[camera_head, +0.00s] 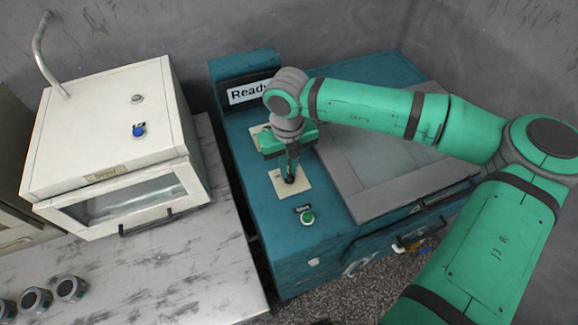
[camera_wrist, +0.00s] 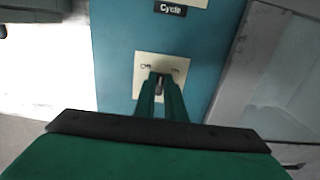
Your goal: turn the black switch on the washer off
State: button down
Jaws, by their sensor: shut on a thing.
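The washer (camera_head: 275,225) is the teal machine in the middle of the head view. The black switch (camera_head: 290,180) stands on a cream plate (camera_head: 297,193) on its top panel. My gripper (camera_head: 291,175) points down at the plate, its fingers shut on the switch. In the wrist view, the fingers (camera_wrist: 160,80) close around the switch over its cream plate (camera_wrist: 181,67). The switch is mostly hidden between the fingers.
A green start button (camera_head: 307,217) sits in front of the plate. A "Ready" display (camera_head: 245,94) is behind. The washer's grey lid (camera_head: 375,180) is to the right. A white cabinet (camera_head: 90,130) with a blue button stands left, and several round parts (camera_head: 70,288) lie front left.

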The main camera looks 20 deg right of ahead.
jog(key=n, duration=0.4)
jog(key=shift+a+n, duration=0.2)
jog(key=shift+n, duration=0.1)
jog(key=n, duration=0.4)
jog(key=shift+s+a, duration=0.1)
jog(key=shift+a, duration=0.05)
jog(key=shift+n, duration=0.3)
jog(key=c, duration=1.8)
grip_release()
notch_tip(320, 180, up, 11)
jog(key=shift+f, duration=0.1)
